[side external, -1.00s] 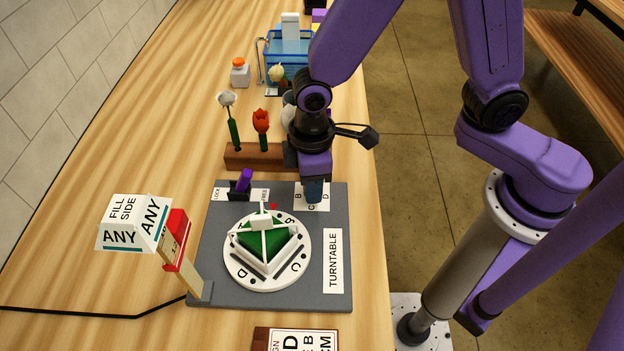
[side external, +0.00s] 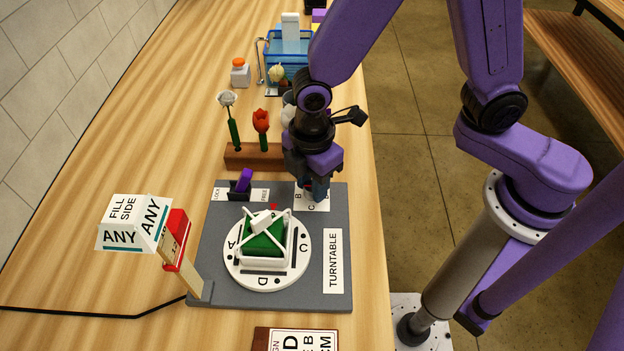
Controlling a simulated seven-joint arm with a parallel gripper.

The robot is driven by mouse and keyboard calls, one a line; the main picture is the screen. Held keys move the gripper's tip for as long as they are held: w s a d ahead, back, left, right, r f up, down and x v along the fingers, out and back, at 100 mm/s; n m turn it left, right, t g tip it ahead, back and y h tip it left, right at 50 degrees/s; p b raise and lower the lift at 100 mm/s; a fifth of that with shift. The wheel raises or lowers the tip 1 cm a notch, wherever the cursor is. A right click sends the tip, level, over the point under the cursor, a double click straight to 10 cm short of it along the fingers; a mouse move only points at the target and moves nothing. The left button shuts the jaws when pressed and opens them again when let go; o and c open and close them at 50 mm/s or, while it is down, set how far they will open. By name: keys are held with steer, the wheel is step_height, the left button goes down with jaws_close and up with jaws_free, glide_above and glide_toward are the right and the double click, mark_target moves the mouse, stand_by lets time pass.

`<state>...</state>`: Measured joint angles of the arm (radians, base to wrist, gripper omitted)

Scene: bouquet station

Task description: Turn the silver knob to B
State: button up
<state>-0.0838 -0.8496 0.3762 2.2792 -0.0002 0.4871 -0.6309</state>
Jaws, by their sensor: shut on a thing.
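My gripper (side external: 314,192) points down over the right rear of the grey turntable base (side external: 215,270), shut on the silver knob. The jaws hide the knob. A white dial card (side external: 322,204) around it shows B and C; the rest is covered. The white round turntable (side external: 237,268) carries a green block in a white frame (side external: 264,238). On its rim A is at the left, C at the right and D at the front. The rear letter is hidden by the frame. A red pointer (side external: 274,206) sits behind the rim.
A purple lever (side external: 244,181) stands by the LOCK and FREE labels, nearer FREE. A wooden block (side external: 245,156) with a white flower and a red tulip (side external: 261,122) is behind the base. A FILL SIDE sign (side external: 135,222) stands left. A blue basket (side external: 285,68) is farther back.

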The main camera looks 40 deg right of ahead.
stand_by(0.4)
steer(key=o, duration=1)
steer(key=shift+o, duration=0.2)
step_height(320, 180, up, 18)
steer(key=shift+f, duration=0.25)
steer(key=shift+d, duration=0.1)
steer(key=s+d+f+m, duration=0.2)
steer(key=s+d+f, duration=0.1)
steer(key=s+d, duration=0.4)
steer(key=s+d+f+m, duration=0.3)
steer(key=s+d, duration=0.3)
steer(key=d, duration=0.5)
steer(key=shift+s, duration=0.4)
